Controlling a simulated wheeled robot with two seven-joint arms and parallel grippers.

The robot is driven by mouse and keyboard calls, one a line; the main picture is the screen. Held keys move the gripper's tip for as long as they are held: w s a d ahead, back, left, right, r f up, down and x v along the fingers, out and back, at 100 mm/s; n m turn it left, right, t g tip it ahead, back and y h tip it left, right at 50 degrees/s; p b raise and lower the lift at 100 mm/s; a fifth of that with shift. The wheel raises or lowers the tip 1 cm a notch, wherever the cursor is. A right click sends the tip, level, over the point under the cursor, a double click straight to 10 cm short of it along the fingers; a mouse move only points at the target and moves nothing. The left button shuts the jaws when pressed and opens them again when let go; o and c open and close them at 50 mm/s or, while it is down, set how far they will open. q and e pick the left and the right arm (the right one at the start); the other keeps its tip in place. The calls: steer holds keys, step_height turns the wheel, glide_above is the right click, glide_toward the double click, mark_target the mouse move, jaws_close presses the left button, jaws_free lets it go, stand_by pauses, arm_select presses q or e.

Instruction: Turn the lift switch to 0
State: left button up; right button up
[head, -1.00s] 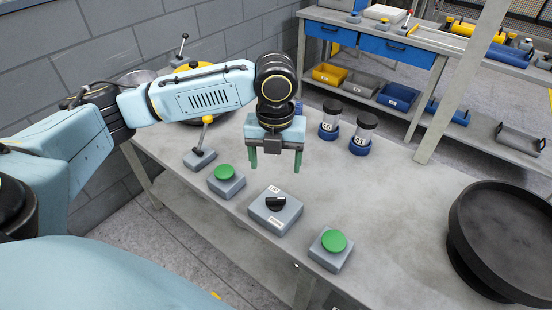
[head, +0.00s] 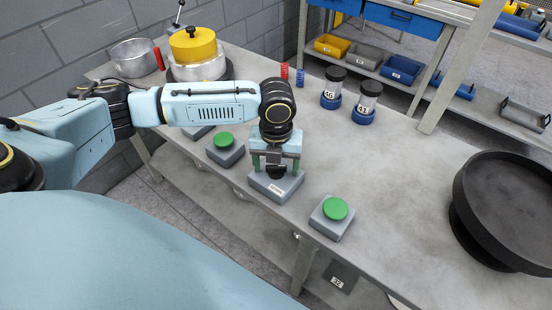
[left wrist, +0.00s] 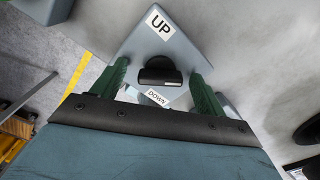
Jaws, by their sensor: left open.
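The lift switch is a grey box (head: 286,191) with a black rotary knob (head: 276,172) on top, near the table's front edge. In the left wrist view the knob (left wrist: 160,72) lies crosswise between an UP label (left wrist: 159,24) and a DOWN label (left wrist: 156,97). No 0 mark is readable. My left gripper (head: 276,163) is open and low over the box. Its green fingers stand on either side of the knob, with gaps visible in the left wrist view (left wrist: 160,75). My right gripper is not in view.
Green push buttons stand on either side of the switch, one left (head: 224,141) and one right (head: 335,209). A large black round tray (head: 508,210) is at right. A yellow-topped pot (head: 196,50) is at back left.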

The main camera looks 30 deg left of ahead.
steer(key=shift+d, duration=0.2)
arm_select(q)
steer(key=c, duration=1)
steer(key=shift+m, duration=1.2)
steer(key=m, duration=0.5)
steer(key=o, duration=1)
steer(key=shift+c, duration=0.2)
steer(key=shift+o, duration=0.3)
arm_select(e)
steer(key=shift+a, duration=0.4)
arm_select(q)
steer(key=shift+r, duration=0.1)
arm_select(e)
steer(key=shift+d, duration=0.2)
